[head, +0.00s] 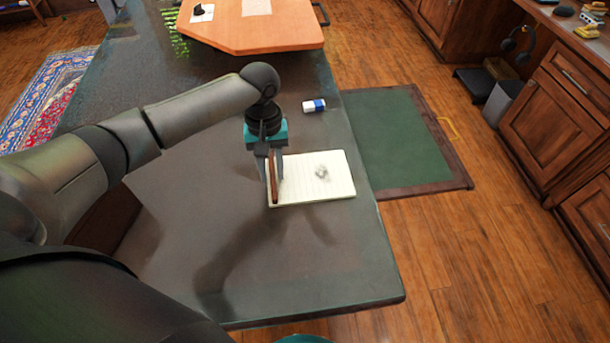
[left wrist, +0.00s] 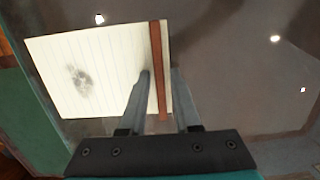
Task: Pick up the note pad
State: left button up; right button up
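The note pad (head: 318,181) lies on the dark grey table near its right side. It has cream lined pages, a brown strip along its left edge and a grey smudge. In the left wrist view the pad (left wrist: 105,75) shows with its brown strip between the fingers. My left gripper (head: 274,200) points down at the strip edge, fingers apart, one on each side of the strip. One finger is over the page and the other is by the outer edge. I cannot tell whether the fingertips touch the pad. My right gripper is not in view.
A blue and white eraser (head: 314,105) lies on the table (head: 330,260) beyond the pad. An orange wooden board (head: 250,30) is at the far end. A green board with a dark frame (head: 395,140) is to the right. The near tabletop is clear.

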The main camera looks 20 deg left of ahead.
pick_arm(q)
grip_shut()
dwell(1.0)
